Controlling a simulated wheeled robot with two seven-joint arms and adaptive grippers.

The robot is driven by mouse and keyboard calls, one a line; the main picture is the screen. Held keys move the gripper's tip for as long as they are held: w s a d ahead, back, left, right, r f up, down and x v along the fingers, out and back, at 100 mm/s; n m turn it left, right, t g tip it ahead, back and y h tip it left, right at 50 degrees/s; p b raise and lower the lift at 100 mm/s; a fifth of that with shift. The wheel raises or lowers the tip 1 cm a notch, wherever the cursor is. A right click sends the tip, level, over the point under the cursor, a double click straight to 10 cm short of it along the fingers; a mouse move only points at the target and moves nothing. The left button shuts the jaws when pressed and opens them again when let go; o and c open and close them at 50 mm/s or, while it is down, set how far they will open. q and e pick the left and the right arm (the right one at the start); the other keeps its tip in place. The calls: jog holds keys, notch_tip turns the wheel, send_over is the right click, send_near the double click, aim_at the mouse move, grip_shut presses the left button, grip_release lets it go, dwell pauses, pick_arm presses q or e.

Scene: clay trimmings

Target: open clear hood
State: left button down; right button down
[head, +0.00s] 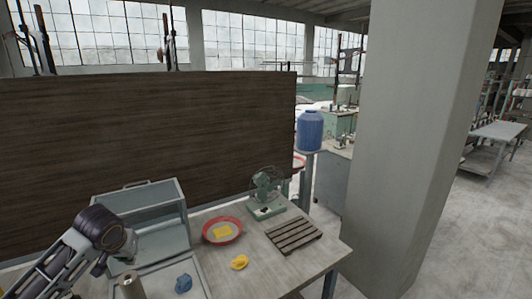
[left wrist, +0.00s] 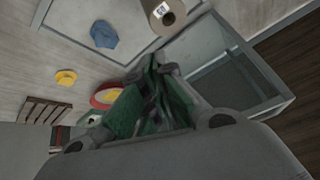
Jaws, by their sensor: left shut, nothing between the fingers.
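The hood is a grey-framed box with see-through panels and a handle on top (head: 178,212), standing at the back left of the table. It also shows at the right of the left wrist view (left wrist: 284,101). A flat grey frame (head: 201,272) lies in front of it around a blue lump (head: 183,284); I cannot tell whether it is part of the hood. My left arm crosses in front of the hood's left side in the head view. My left gripper (left wrist: 155,85) is shut and empty, apart from the hood as far as I can see. My right gripper is out of view.
A red dish (head: 208,238), a yellow lump (head: 240,263), a slatted wooden rack (head: 294,236) and a green fan (head: 267,209) are to the right. A dark wooden panel (head: 150,125) stands behind the table.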

pick_arm(q)
jog(key=s+d+f+m+h, duration=0.2)
jog(key=s+d+f+m, duration=0.1)
jog(key=s+d+f, duration=0.75)
jog(key=s+d+f+g, duration=0.1)
jog(key=s+d+f, duration=0.3)
jog(key=s, duration=0.3)
jog(key=s+d+f+g, duration=0.1)
jog(key=s+d+f, duration=0.3)
jog(key=s, duration=0.2)
notch_tip(320, 180, down, 32)
jog(key=s+g, duration=0.1)
jog(key=s, duration=0.2)
jog(key=s+a+f, duration=0.2)
jog(key=s+f, duration=0.8)
jog(key=s, duration=0.1)
jog(key=s+a+f+g, duration=0.1)
jog(key=s+a+f, duration=0.1)
jog(key=s+f, duration=0.8)
jog(key=shift+s+a+f+m+g, duration=0.3)
jog(key=shift+s+f+m, duration=0.1)
jog(key=shift+s, duration=0.2)
jog(key=c, duration=1.5)
grip_release()
